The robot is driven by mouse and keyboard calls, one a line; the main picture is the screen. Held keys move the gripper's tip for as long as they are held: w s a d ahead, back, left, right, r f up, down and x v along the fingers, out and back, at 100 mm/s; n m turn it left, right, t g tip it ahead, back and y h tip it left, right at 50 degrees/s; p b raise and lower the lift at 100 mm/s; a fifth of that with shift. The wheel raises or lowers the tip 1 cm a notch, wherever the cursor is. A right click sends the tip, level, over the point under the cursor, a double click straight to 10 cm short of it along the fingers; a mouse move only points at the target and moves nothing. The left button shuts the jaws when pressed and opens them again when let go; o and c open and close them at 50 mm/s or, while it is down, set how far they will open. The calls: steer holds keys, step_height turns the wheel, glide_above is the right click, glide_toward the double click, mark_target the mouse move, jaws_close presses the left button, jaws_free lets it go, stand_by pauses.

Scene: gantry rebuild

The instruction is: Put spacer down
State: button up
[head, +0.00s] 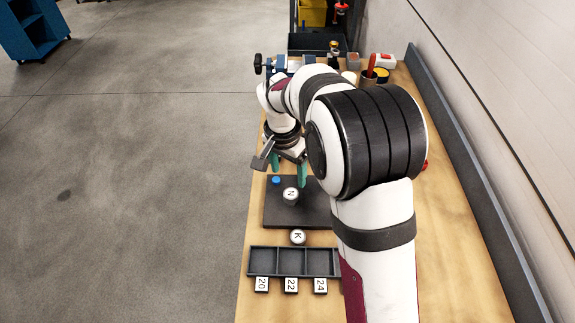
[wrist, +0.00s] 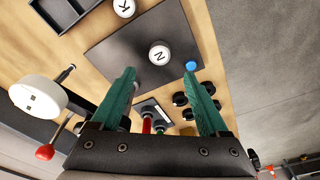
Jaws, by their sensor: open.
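My gripper (head: 289,172) has its two green fingers apart over the far part of a dark mat (head: 319,211). In the wrist view nothing shows between the fingertips (wrist: 160,72). A white round piece marked N (head: 290,195) stands on the mat, just beyond the fingertips; it also shows in the wrist view (wrist: 159,53). A small blue disc (head: 276,180) lies on the mat's far left part. I cannot tell which of these is called the spacer.
A dark tray with compartments (head: 305,250) lies nearer, with tags marked 20 (head: 261,285), 22 (head: 291,286) and 24 (head: 320,286) in front. Several black knobs (wrist: 185,100) sit beside the mat. Cups and tools crowd the bench's far end. A grey rail (head: 470,180) edges the bench.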

steer(key=s+d+r+y, duration=0.1)
steer(key=s+d+r, duration=0.2)
steer(key=s+r, duration=0.3)
steer(key=s+d+r, duration=0.3)
steer(key=s+r, duration=0.1)
steer(key=s, duration=0.4)
steer(key=s+d+f+n+g+y, duration=0.1)
steer(key=s+f, duration=0.1)
steer(key=s, duration=1.4)
steer(key=shift+s+d+y, duration=0.3)
steer(key=shift+d, duration=0.05)
